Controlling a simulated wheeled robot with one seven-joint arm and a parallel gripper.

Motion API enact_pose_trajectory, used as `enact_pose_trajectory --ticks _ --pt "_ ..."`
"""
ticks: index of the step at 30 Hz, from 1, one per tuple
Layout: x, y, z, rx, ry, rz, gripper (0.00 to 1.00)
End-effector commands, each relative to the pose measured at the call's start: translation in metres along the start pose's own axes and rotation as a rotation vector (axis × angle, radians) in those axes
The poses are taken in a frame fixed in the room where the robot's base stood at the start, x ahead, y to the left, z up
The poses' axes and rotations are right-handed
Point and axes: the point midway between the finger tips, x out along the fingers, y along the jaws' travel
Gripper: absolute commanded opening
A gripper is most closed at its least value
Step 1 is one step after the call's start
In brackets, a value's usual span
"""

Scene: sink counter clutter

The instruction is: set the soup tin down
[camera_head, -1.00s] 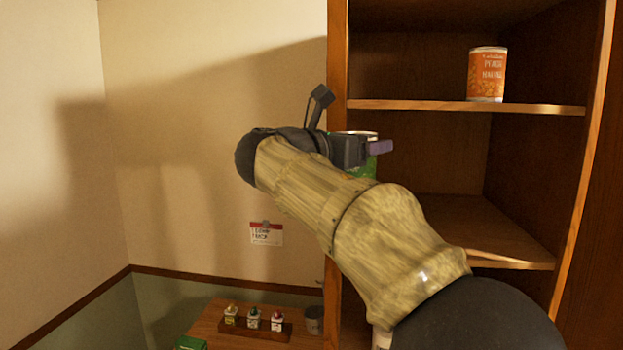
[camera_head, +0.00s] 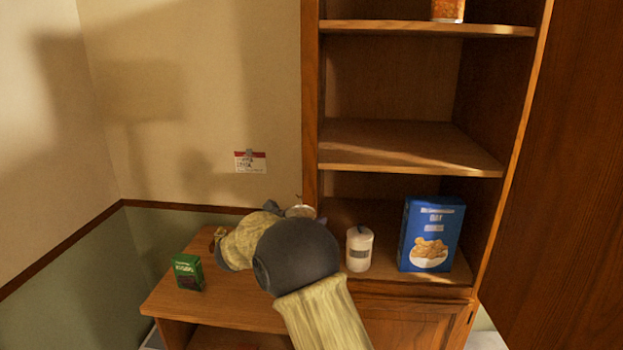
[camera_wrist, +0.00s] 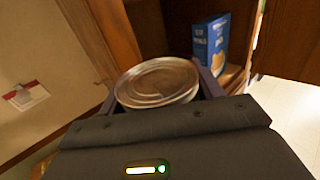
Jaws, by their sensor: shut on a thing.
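The soup tin (camera_wrist: 157,84) is upright or nearly so in the wrist view, with its round silver lid facing the camera. My gripper (camera_wrist: 160,92) is shut on it, with a dark finger on either side. In the head view a pale rim of the tin (camera_head: 300,211) shows just behind my arm, near the cabinet's left post. My arm hides the rest of the tin and most of the gripper there. I cannot tell whether the tin's base touches the surface below.
A white lidded canister (camera_head: 359,250) and a blue cereal box (camera_head: 431,236) stand on the cabinet's lowest level, right of my arm. A green box (camera_head: 187,272) stands on the wooden counter (camera_head: 225,307) at left. The middle shelf (camera_head: 400,148) is empty.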

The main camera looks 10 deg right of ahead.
Motion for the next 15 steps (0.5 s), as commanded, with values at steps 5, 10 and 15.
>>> enact_pose_trajectory --ticks 5,10,15 --pt "-0.007 0.001 -0.092 -0.014 0.000 0.062 0.27" --pt "-0.019 -0.009 -0.178 -0.018 0.000 0.168 0.27" --pt "-0.031 -0.029 -0.256 -0.021 0.000 0.310 0.27"
